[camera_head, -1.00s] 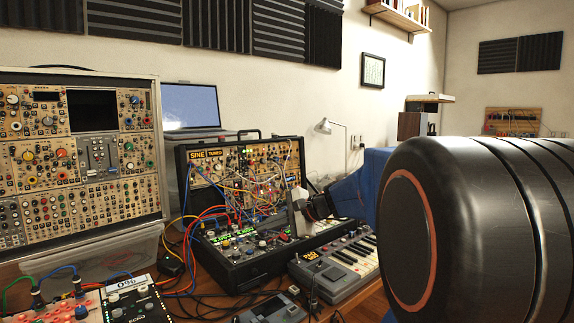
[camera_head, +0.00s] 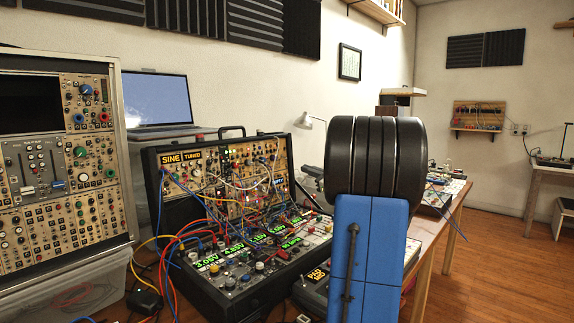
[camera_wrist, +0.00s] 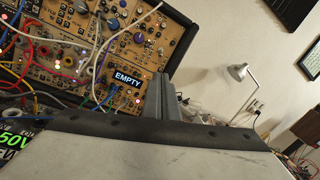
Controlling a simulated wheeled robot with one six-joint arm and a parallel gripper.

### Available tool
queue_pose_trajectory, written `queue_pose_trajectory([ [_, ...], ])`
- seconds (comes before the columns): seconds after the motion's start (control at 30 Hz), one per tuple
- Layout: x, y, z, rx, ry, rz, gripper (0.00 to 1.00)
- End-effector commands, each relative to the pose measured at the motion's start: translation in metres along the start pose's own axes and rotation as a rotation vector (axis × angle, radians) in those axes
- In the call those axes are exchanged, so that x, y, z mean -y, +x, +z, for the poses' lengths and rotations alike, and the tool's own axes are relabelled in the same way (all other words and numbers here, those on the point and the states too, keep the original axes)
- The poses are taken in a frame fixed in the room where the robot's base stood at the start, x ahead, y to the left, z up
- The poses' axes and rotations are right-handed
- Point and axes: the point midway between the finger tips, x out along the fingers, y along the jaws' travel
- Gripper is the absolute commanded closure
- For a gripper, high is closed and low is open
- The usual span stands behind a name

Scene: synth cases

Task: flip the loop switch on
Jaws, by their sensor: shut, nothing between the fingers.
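In the wrist view my gripper (camera_wrist: 165,100) is shut and empty. Its fingers point up the picture, close to the lower right edge of the modular synth case. A module there has a small display reading "EMPTY" (camera_wrist: 131,79), just left of the fingers. I cannot pick out the loop switch; small knobs and jacks around the display are too small to tell. In the head view the open black synth case (camera_head: 226,181) stands on the table with "SINE" and "TUNED" labels and many cables. My arm hides my gripper there.
Patch cables (camera_wrist: 62,38) hang across the panel beside the fingers. A desk lamp (camera_wrist: 238,72) stands right of the case. In the head view a larger synth rack (camera_head: 60,165) stands at left, a laptop (camera_head: 158,101) behind, and a pad keyboard (camera_head: 312,285) in front, partly hidden by my arm.

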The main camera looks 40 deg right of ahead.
Motion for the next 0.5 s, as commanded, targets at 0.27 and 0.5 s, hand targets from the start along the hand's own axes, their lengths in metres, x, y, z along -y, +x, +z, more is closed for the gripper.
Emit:
queue_pose_trajectory([
  [0.27, -0.001, 0.001, 0.000, 0.000, 0.000, 0.002, 1.00],
  [0.5, -0.001, 0.021, -0.001, 0.000, 0.001, 0.003, 1.00],
])
